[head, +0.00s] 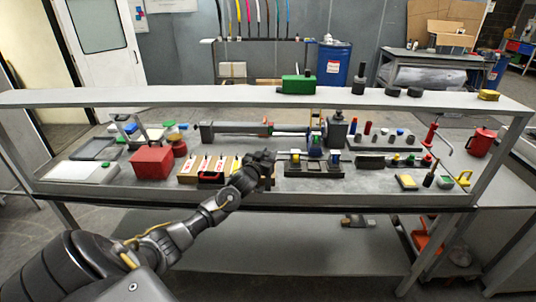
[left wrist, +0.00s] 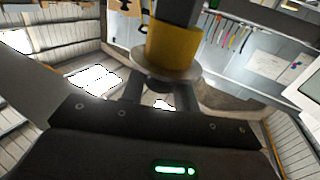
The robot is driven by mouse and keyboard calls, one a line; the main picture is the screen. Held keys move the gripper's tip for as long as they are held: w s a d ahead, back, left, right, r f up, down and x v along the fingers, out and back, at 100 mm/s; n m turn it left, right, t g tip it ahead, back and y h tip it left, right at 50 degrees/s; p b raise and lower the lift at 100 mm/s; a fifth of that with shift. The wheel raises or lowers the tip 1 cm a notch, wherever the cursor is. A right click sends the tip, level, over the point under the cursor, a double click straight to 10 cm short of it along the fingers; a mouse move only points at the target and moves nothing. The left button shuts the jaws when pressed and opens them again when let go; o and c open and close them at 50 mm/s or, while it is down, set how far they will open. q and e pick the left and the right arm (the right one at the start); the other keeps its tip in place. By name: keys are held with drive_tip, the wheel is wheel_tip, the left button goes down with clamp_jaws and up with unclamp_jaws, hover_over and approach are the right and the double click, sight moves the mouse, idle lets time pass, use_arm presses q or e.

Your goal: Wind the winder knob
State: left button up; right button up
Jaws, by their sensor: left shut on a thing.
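My left gripper (head: 268,160) is at the middle of the bench, beside a row of small boxes, with its arm coming in from the lower left. In the left wrist view its two dark fingers (left wrist: 160,98) are closed around a small dark round knob (left wrist: 160,82), which I take as the winder knob. The knob sits against a pale disc (left wrist: 168,70), with a yellow collar (left wrist: 173,45) and a dark grey body beyond. The fingers hide part of the knob. In the head view the gripper hides the knob. My right gripper is not in view.
A raised shelf (head: 180,97) runs across the bench above the work surface. A red box (head: 151,162) and small boxes (head: 205,166) stand left of the gripper. A dark rack (head: 312,170) with small coloured items is just right.

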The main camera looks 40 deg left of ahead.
use_arm(q)
drive_tip(key=shift+d+n+y, duration=0.1)
drive_tip(key=shift+n+y, duration=0.2)
drive_tip(key=shift+y, duration=0.1)
drive_tip(key=n+g+y, duration=0.1)
drive_tip(key=n+y, duration=0.1)
drive_tip(key=n+g+y+b, duration=0.1)
drive_tip(key=y, duration=0.2)
drive_tip(key=shift+f+n+g, duration=0.1)
drive_tip(key=shift+n+g, duration=0.2)
drive_tip(key=shift+n, duration=0.1)
drive_tip(key=n+g+y+b, duration=0.1)
drive_tip(key=n+g+y, duration=0.1)
drive_tip(key=g+y, duration=0.1)
drive_tip(key=shift+w+f+n, duration=0.1)
drive_tip(key=shift+n, duration=0.2)
drive_tip(key=n+g+y+b, duration=0.2)
drive_tip(key=n+g+b, duration=0.1)
drive_tip(key=b, duration=0.4)
drive_tip(key=n+g+y+b, duration=0.2)
drive_tip(key=n+g+b, duration=0.1)
drive_tip(key=g+b, duration=0.3)
drive_tip(key=shift+f+n+y+b, duration=0.1)
drive_tip(key=shift+n+y+b, duration=0.2)
drive_tip(key=shift+b, duration=0.5)
drive_tip(key=shift+r+n+g+b, duration=0.3)
drive_tip(key=shift+g+b, duration=0.3)
drive_tip(key=shift+b, duration=0.15)
drive_tip(key=o, duration=0.9)
drive_tip(key=shift+o, duration=0.2)
